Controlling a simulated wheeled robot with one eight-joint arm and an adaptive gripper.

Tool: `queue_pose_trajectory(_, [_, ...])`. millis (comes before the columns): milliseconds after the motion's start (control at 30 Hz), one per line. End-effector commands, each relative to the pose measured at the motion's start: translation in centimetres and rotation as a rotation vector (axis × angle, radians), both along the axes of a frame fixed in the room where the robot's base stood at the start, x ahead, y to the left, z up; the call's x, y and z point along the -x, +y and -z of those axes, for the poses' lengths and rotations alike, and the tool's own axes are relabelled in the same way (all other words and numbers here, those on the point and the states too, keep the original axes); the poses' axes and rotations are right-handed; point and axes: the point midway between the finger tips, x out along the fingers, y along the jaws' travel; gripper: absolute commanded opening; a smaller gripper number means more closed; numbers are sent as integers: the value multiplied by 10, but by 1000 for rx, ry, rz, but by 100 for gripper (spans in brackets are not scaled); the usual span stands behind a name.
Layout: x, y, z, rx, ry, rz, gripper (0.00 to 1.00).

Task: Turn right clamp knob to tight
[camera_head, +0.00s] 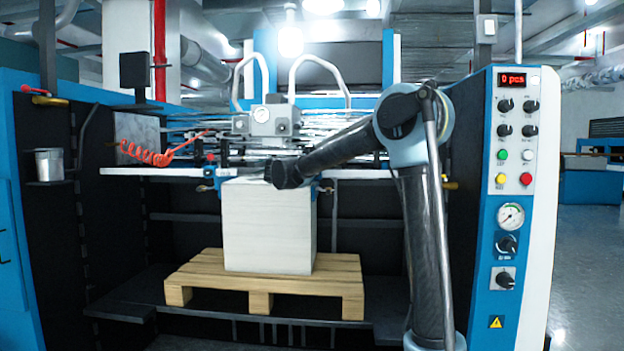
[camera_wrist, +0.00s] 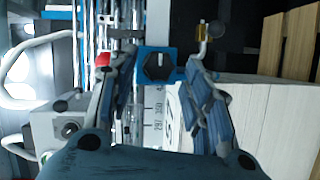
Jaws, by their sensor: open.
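The right clamp (camera_wrist: 143,62) shows in the wrist view as a blue block with a dark hexagonal centre, just past the white stack's edge. A small brass-coloured piece (camera_wrist: 204,31) on a pale stem sticks out beside it; it may be the clamp knob. My gripper (camera_wrist: 161,60) is open and empty, its two fingers spread to either side of the blue block. I cannot tell whether a finger touches it. In the head view the right clamp (camera_head: 326,188) is small at the stack's top right corner; my arm's end is close to its left, and the fingers are not clear there.
The white paper stack (camera_head: 265,228) stands on a wooden pallet (camera_head: 215,278). A similar blue clamp (camera_head: 207,181) is on its left. A white rail (camera_head: 150,172) and grey box (camera_head: 270,120) are near the stack's top. The control panel (camera_head: 512,190) stands at right.

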Motion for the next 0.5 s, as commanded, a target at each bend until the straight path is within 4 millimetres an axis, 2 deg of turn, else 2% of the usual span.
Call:
queue_pose_trajectory(300, [54, 26, -7, -1, 0, -4, 45])
queue_pose_trajectory(500, [82, 39, -10, -1, 1, -4, 45])
